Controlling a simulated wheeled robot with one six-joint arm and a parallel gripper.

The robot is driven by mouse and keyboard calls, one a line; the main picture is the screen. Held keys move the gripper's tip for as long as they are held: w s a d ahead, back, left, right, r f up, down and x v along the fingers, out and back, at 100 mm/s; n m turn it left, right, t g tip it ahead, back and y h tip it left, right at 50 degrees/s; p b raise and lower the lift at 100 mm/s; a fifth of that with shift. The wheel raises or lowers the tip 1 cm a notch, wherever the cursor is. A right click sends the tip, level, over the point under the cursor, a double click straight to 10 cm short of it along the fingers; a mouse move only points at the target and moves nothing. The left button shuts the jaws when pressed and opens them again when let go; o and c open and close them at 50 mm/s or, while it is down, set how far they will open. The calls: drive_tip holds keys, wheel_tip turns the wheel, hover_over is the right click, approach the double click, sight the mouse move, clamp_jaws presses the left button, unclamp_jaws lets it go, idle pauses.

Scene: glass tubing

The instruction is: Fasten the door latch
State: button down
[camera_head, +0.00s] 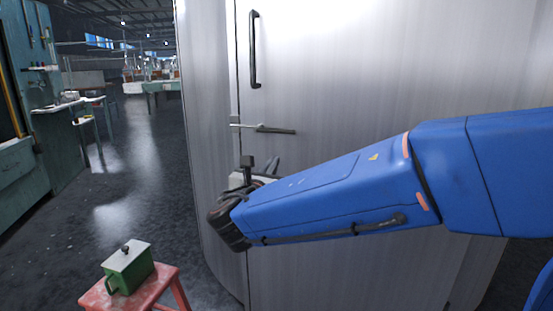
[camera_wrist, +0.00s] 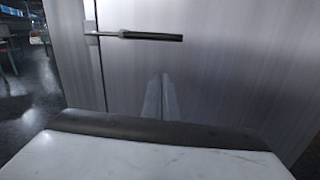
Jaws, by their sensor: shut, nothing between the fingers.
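The door latch (camera_head: 275,130) is a thin horizontal lever with a pale left part and a dark grip on its right. It sits on the brushed-metal door (camera_head: 340,60), its left end at the seam beside a small pale plate. In the wrist view the latch (camera_wrist: 150,36) lies above my gripper (camera_wrist: 160,92). My gripper (camera_head: 272,165) is shut and empty, below the latch and apart from it in the picture. Its fingers point toward the door. Whether they touch the door surface I cannot tell. The door looks flush with the panel at its left.
A black vertical pull handle (camera_head: 254,50) is on the door above the latch. A red stool (camera_head: 155,287) with a green, white-lidded box (camera_head: 128,267) stands at lower left. A teal bench (camera_head: 20,165) is at far left. The floor between is clear.

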drive_tip(key=shift+v, duration=1.65)
drive_tip(key=shift+d, duration=0.1)
drive_tip(key=s+d+f+m+g+h, duration=0.1)
drive_tip(key=d+f+m+g, duration=0.15)
drive_tip(key=d, duration=0.45)
drive_tip(key=s+d+f+m+g+h, duration=0.2)
drive_tip(key=d+m, duration=0.2)
drive_tip(key=d, duration=0.4)
drive_tip(key=s+d+f+m+g+h, duration=0.1)
drive_tip(key=d+f+m+g, duration=0.2)
drive_tip(key=d, duration=0.4)
drive_tip(key=s+d+f+m+g+y, duration=0.2)
drive_tip(key=s+d+f+m+g, duration=0.3)
drive_tip(key=s+d+m, duration=0.45)
drive_tip(key=s+f+m+y, duration=0.3)
drive_tip(key=s+f+m, duration=0.1)
drive_tip(key=s+m, duration=0.2)
drive_tip(key=s+a+f+m+y, duration=0.1)
drive_tip(key=s+f+m+y, duration=0.2)
drive_tip(key=s+m, duration=0.4)
drive_tip(key=shift+s+a+f+g, duration=0.2)
drive_tip(key=shift+s+f+g, duration=0.15)
drive_tip(key=shift+s, duration=0.55)
